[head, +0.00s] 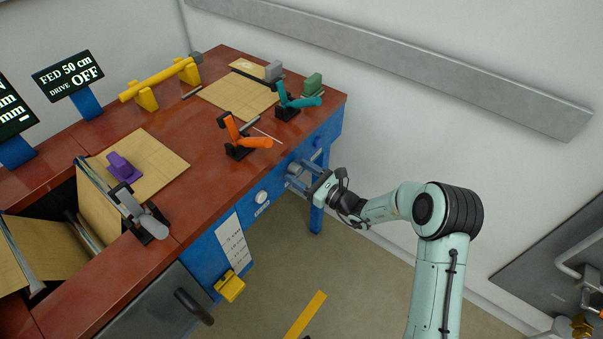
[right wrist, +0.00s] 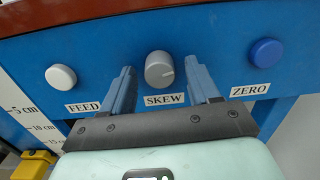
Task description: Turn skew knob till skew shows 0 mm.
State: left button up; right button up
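The grey skew knob (right wrist: 159,70) sits on the blue panel above the SKEW label (right wrist: 165,100), with a light mark on its right side. My right gripper (right wrist: 160,72) is open in front of the panel, one finger each side of the knob, with a visible gap to it on both sides. In the head view the right gripper (head: 305,178) is at the table's front panel and largely hides the knob. A dark display (head: 14,108) at the left edge shows lines ending in "mm"; it is cut off, so the skew value is unreadable. My left gripper is not in view.
A white FEED knob (right wrist: 60,77) is left of the skew knob and a blue ZERO button (right wrist: 266,52) right of it. Another display (head: 68,75) reads FED 50 cm, DRIVE OFF. Orange (head: 242,137) and teal (head: 295,100) levered clamps stand on the red tabletop (head: 185,108).

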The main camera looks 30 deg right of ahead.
jog(key=shift+s, duration=0.1)
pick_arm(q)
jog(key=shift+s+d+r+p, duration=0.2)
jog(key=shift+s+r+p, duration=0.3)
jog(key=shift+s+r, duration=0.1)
pick_arm(e)
jog(key=v, duration=1.3)
jog(key=shift+s, duration=0.1)
